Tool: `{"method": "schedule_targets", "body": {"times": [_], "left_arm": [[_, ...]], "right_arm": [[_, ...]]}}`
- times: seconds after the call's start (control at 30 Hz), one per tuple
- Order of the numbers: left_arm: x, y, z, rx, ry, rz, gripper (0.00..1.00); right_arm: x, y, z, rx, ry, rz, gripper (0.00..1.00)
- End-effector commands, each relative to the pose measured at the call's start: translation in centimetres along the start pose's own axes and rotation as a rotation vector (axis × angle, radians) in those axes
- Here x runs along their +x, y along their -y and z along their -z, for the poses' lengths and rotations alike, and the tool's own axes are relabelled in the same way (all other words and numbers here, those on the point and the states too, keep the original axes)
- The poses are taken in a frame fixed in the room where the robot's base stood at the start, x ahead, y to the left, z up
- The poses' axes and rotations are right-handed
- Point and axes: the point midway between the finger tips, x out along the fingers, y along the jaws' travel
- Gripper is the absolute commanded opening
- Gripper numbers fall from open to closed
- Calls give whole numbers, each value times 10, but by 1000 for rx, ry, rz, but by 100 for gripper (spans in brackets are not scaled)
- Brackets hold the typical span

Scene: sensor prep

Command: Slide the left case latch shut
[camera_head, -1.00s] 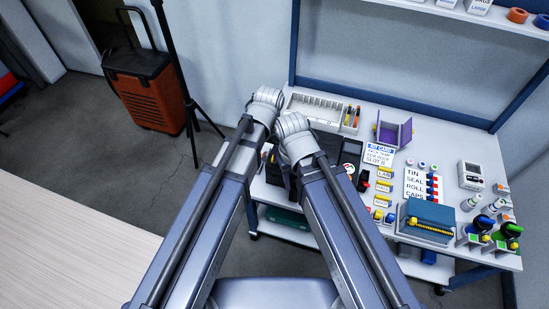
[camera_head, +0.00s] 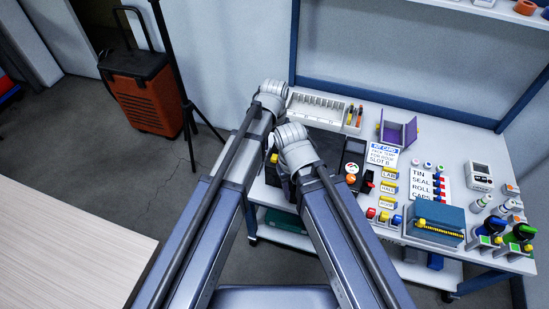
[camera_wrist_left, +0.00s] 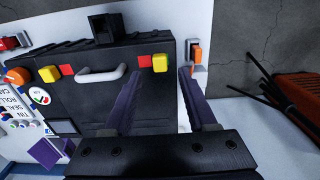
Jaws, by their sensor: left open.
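The black case (camera_wrist_left: 95,95) fills the middle of the left wrist view, with a pale handle (camera_wrist_left: 101,74) on its face. One yellow latch (camera_wrist_left: 160,63), with a red patch beside it, sits right of the handle. Another yellow latch (camera_wrist_left: 48,74), also with a red patch, sits left of the handle. My left gripper (camera_wrist_left: 159,77) is open, its purple fingers apart and empty. The first latch appears between the fingertips; contact is not clear. In the head view my arms hide most of the case; a small yellow part (camera_head: 273,158) shows beside them. My right gripper is not visible.
The workbench holds a white compartment tray (camera_head: 318,109), a purple bin (camera_head: 397,132), a kit card (camera_head: 382,155) and a blue box (camera_head: 436,222). An orange switch-like part (camera_wrist_left: 197,54) lies close to the right finger. An orange wheeled case (camera_head: 148,100) stands on the floor.

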Motion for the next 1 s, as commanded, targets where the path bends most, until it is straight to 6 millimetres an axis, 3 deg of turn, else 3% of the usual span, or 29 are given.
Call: {"method": "schedule_targets", "body": {"times": [0.03,0.3,0.67,1.0], "left_arm": [[14,0,0,0,0,0,57],[43,0,0,0,0,0,57],[46,0,0,0,0,0,57],[46,0,0,0,0,0,22]], "right_arm": [[14,1,1,0,0,0,50],[43,4,2,0,0,0,50],[45,4,3,0,0,0,50],[45,4,3,0,0,0,50]]}}
